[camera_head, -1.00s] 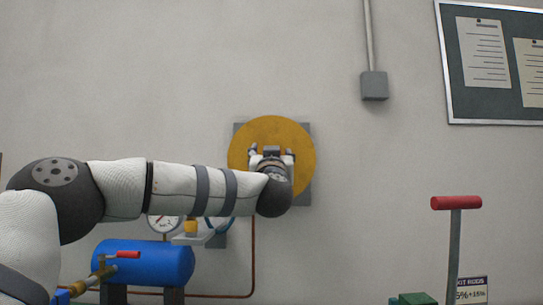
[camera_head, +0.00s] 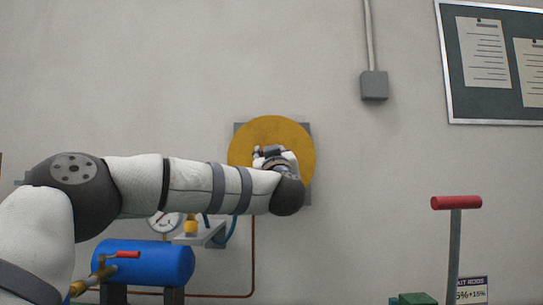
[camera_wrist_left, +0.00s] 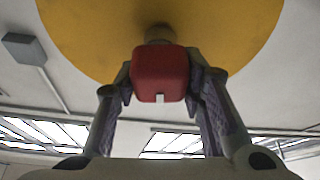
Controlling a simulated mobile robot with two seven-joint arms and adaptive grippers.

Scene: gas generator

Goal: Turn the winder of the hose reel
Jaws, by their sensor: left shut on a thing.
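The hose reel shows as a round yellow disc (camera_head: 290,135) on a grey plate on the wall in the head view. The disc also fills the top of the left wrist view (camera_wrist_left: 90,30). The winder's red handle (camera_wrist_left: 160,74) stands out from the disc in the left wrist view. My left gripper (camera_wrist_left: 160,82) has its two fingers on either side of the red handle, shut on it. In the head view my left gripper (camera_head: 270,153) is in front of the disc, and my wrist hides the handle. My right gripper is not in view.
A blue tank (camera_head: 150,262) with a red-handled valve and a gauge (camera_head: 164,222) stands below my left arm. A lever with a red grip (camera_head: 456,203) stands at the right. A grey box (camera_head: 374,86) is on the wall. The wall around the disc is mostly clear.

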